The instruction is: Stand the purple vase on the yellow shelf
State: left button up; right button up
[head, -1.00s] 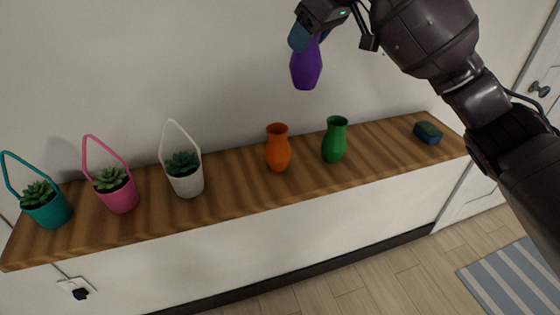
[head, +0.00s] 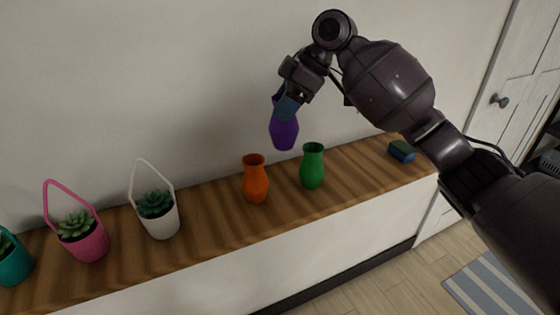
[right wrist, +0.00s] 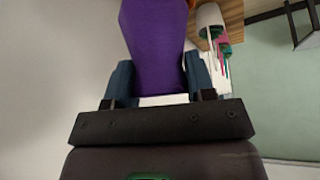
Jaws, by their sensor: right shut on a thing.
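The purple vase (head: 284,134) is held in my right gripper (head: 289,106), above the wooden shelf top and near the wall. It looks close to upright. In the right wrist view the purple vase (right wrist: 155,45) fills the space between the two blue fingers of my right gripper (right wrist: 160,82). The vase's lower end shows below the gripper in the head view, with clear air between it and the shelf. No yellow shelf shows in either view. My left gripper is not in view.

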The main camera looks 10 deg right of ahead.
notch_tip(320, 180, down, 13)
jog(key=shift+b, duration=0.3)
jog(key=shift+f, duration=0.15)
dwell(0.3)
jog(key=o, duration=1.1)
jog(key=shift+o, duration=0.2)
